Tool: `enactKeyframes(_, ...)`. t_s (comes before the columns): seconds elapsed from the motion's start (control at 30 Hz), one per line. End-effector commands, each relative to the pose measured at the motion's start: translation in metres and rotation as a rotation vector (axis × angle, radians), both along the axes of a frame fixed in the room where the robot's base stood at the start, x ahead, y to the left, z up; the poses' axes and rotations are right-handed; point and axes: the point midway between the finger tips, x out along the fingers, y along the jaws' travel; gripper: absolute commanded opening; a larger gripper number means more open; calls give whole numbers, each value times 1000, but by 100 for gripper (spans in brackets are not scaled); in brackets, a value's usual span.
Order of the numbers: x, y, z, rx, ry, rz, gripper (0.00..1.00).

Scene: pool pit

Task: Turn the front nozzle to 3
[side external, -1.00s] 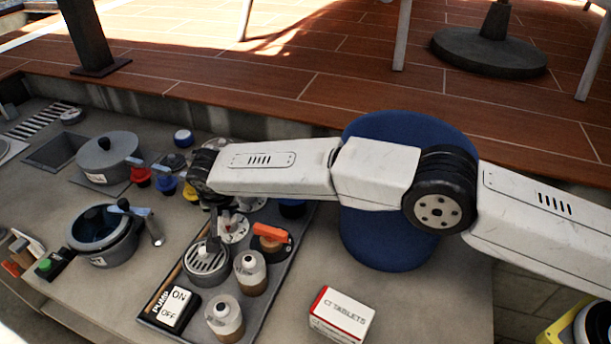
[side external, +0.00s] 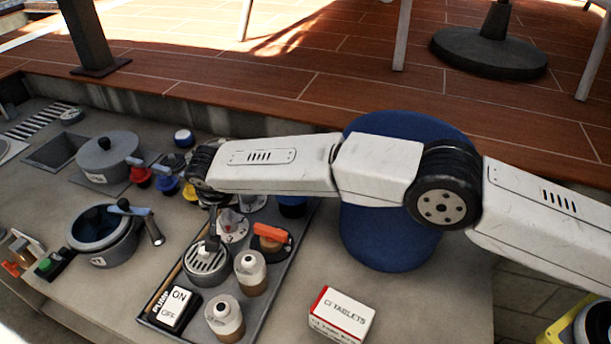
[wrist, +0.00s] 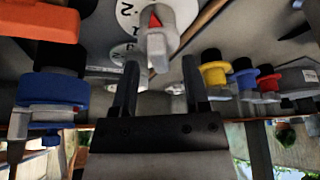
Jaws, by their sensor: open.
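Two white dials with grey nozzle knobs sit on the grey tray. The nearer one, which I take as the front nozzle (side external: 232,228), is partly hidden by my wrist in the side view. In the wrist view a large dial (wrist: 128,14) shows a 2 beside a grey knob with a red pointer (wrist: 155,20); I cannot tell which number it points to. A second dial (wrist: 130,54) is partly hidden behind a finger. My gripper (wrist: 161,62) is open, its two fingers apart near the knob with nothing visibly held. Contact with the knob is unclear.
An orange-handled valve (side external: 270,233), a strainer (side external: 206,262), two bottles (side external: 250,273) and a pump switch (side external: 172,308) crowd the tray (side external: 283,272). Red, blue and yellow valves (wrist: 213,72) stand to the right in the wrist view. A tablets box (side external: 341,315) lies outside the tray.

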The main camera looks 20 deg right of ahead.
Motion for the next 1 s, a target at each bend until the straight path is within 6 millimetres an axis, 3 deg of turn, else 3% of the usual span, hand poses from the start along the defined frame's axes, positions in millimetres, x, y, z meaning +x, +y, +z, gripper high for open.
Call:
enactKeyframes(0.6,-23,6,57,-2,1,-1,59)
enactKeyframes(1.0,-26,6,62,-2,1,-1,59)
